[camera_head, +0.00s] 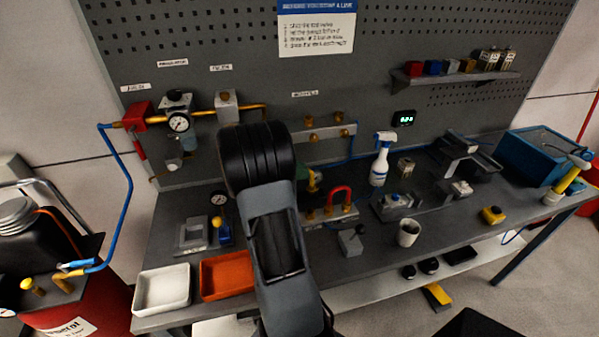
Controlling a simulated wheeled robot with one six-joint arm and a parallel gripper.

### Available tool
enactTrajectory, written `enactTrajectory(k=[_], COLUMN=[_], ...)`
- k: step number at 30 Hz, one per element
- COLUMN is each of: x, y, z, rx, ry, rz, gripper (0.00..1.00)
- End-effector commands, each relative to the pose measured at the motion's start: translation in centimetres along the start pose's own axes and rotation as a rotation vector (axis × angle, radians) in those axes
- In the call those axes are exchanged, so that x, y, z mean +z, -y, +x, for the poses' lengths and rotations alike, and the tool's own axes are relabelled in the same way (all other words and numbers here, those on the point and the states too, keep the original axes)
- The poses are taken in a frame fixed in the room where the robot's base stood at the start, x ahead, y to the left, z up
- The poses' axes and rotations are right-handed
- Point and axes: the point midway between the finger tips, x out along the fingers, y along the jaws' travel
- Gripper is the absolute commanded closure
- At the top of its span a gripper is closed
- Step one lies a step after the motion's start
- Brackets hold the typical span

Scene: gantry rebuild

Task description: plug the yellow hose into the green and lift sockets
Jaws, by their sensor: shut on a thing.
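My arm rises from the bottom centre over the bench and ends in view at a thick black joint (255,155). My gripper cannot be made out; the arm probably hides it. A small green and yellow part (314,181) shows just right of the arm, partly hidden. Near it a low manifold (345,211) carries brass fittings and a looped red hose (338,193). A wall manifold (325,134) with several brass fittings sits above. I cannot pick out the yellow hose, and the socket labels are too small to read.
A white tray (162,289) and an orange tray (226,277) lie at the bench's front left. A spray bottle (380,160), a cup (408,233) and a blue box (541,149) stand to the right. A red drum (85,315) stands at the left.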

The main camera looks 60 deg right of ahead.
Motion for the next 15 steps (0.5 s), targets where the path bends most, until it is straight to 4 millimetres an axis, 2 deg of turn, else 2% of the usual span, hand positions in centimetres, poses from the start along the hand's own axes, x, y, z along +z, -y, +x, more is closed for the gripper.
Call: enactTrajectory(k=[15], x=[-3.5], y=[-0.2], z=[1.4], rx=[-0.002], ry=[0.000], rz=[0.001], gripper=[1.00])
